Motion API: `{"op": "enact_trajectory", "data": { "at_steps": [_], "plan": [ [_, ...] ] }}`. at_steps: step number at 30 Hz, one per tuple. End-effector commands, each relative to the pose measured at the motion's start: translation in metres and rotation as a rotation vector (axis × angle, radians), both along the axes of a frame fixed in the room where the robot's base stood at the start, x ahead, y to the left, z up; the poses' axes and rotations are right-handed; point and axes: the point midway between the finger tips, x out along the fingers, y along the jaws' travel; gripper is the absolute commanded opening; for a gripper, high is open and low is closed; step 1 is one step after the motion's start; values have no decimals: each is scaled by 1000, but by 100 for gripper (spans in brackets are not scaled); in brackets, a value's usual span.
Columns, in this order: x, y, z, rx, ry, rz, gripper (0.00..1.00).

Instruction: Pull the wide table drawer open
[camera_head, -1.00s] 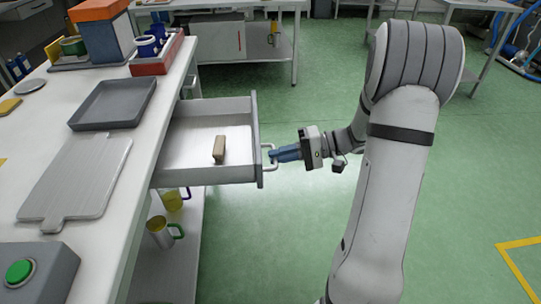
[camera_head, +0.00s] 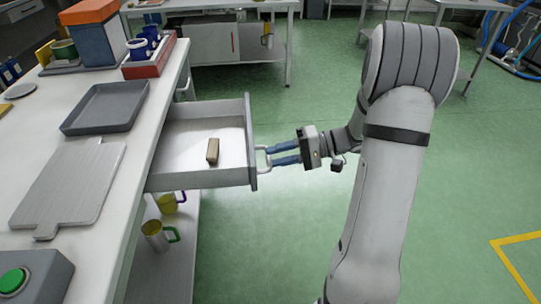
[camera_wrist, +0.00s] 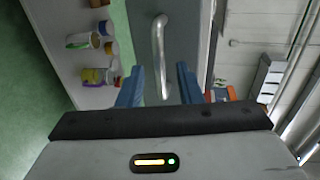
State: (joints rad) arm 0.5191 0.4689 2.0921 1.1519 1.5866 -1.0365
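The wide table drawer (camera_head: 203,181) stands pulled out from the side of the white table (camera_head: 112,215), its inside largely in view. A small brown block (camera_head: 213,151) stands inside it. The drawer's pale bar handle (camera_head: 263,160) is on its right-hand front. My gripper (camera_head: 271,156) has its blue fingers spread apart at the handle. In the wrist view the handle (camera_wrist: 158,55) lies between the two open fingers (camera_wrist: 160,85), apart from both of them. I cannot tell how deep the handle sits between the fingertips.
A grey tray (camera_head: 105,107), a cutting board (camera_head: 68,187) and a green button box (camera_head: 35,275) are on the tabletop. Mugs (camera_head: 157,235) stand on the shelf below the drawer. The green floor right of the drawer is clear around my arm.

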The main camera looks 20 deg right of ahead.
Motion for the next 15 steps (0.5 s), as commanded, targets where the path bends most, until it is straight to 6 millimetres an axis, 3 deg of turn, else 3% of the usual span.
{"op": "enact_trajectory", "data": {
  "at_steps": [9,15],
  "plan": [
    [-5,-52,12,-1,-2,-4,32],
    [-7,-63,14,0,-2,-3,32]
  ]
}}
